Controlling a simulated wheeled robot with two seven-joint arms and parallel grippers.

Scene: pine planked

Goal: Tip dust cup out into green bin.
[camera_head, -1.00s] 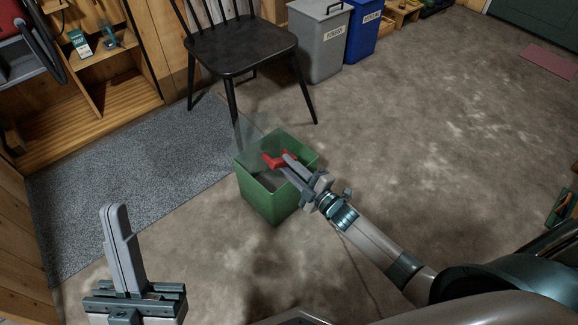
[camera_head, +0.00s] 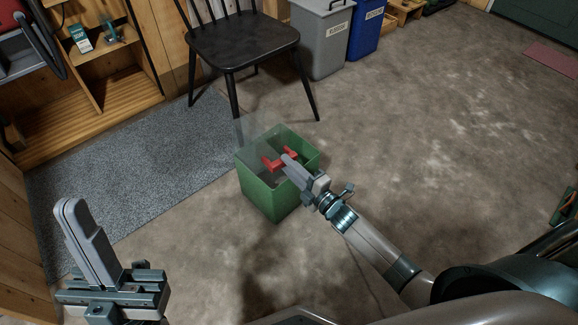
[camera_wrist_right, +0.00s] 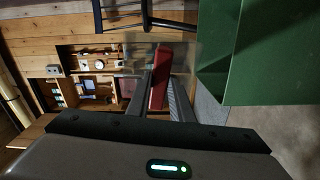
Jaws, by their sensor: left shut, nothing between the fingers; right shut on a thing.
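The green bin (camera_head: 270,199) stands on the floor in front of the black chair; its wall also shows at the upper right of the right wrist view (camera_wrist_right: 270,60). The dust cup (camera_head: 252,138) is see-through with a red handle and lies tilted over the bin's opening. My right gripper (camera_head: 287,162) is shut on the red handle, which also shows in the right wrist view (camera_wrist_right: 160,80). I cannot make out dust in the cup. My left gripper (camera_head: 72,208) is shut and empty at the lower left, apart from the bin.
A black chair (camera_head: 243,45) stands behind the bin. A grey bin (camera_head: 322,40) and a blue bin (camera_head: 366,30) are at the back. A grey mat (camera_head: 120,170) lies to the left, by wooden shelves (camera_head: 120,95).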

